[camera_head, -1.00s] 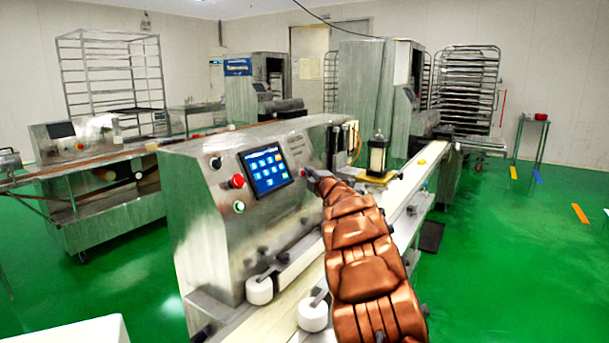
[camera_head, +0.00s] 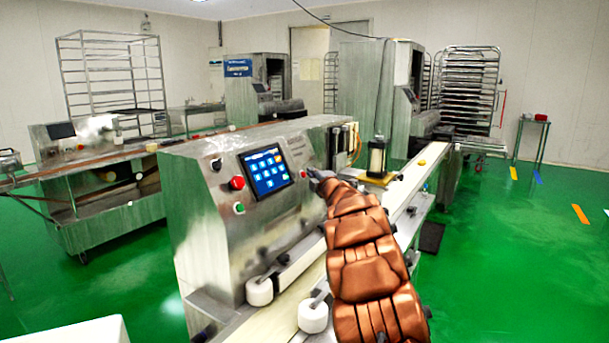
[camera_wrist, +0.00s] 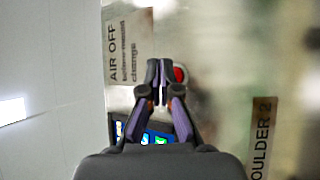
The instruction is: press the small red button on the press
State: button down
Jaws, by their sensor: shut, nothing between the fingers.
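The press (camera_head: 200,190) is a steel machine with a lit touch screen (camera_head: 265,171) on its sloped face. The small red button (camera_head: 303,175) is on that face, right of the screen. It also shows in the wrist view (camera_wrist: 180,74), partly hidden behind the right finger. My gripper (camera_head: 313,174) is shut and empty, with its tips close to the button. In the wrist view the fingertips (camera_wrist: 160,66) overlap the button's left side. I cannot tell whether they touch it.
A larger red knob (camera_head: 237,183) and a green button (camera_head: 239,208) sit left of the screen. A conveyor belt (camera_head: 402,188) runs along the press, with a black-and-clear cylinder (camera_head: 377,157) beside it. An "AIR OFF" label (camera_wrist: 128,47) is near the fingertips.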

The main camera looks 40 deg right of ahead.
jog(key=shift+s+r, duration=0.1)
jog(key=shift+s, duration=0.05)
jog(key=s, duration=0.1)
jog(key=s+d+r+p, duration=0.1)
jog(key=s+r+p, duration=0.1)
jog(key=s, duration=0.1)
jog(key=shift+s+d+r, duration=0.1)
jog(key=shift+d, duration=0.1)
dwell(0.5)
dwell(0.8)
